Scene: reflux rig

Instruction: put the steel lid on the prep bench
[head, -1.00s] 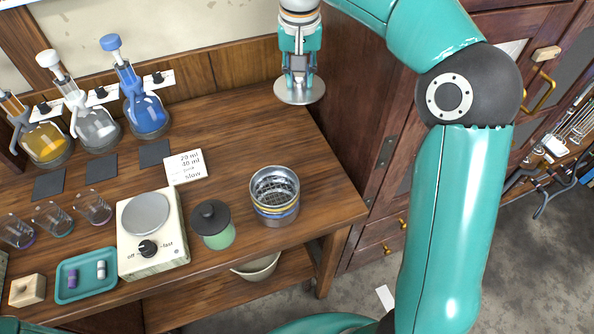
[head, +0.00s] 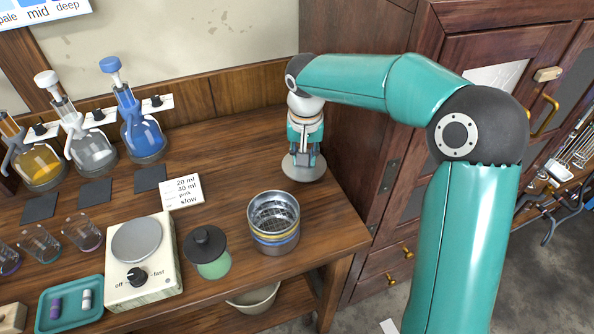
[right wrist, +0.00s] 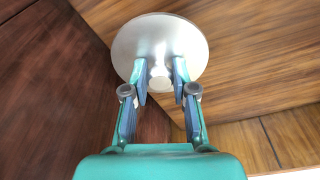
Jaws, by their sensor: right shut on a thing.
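The steel lid (head: 304,169) is a flat round disc with a small knob. It is at the back right of the wooden prep bench (head: 225,150), level and at or just above the top; I cannot tell whether it touches. My right gripper (head: 304,157) points down and is shut on the lid's knob. In the right wrist view the lid (right wrist: 187,40) lies beyond the fingertips (right wrist: 160,82), with its knob between them. My left gripper is not in view.
An open steel pot with a mesh inside (head: 274,222) stands near the bench's front right, beside a green jar with a dark lid (head: 208,252). A hotplate (head: 140,262) and a note card (head: 181,191) are further left. A dark wooden cabinet (head: 375,130) borders the right.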

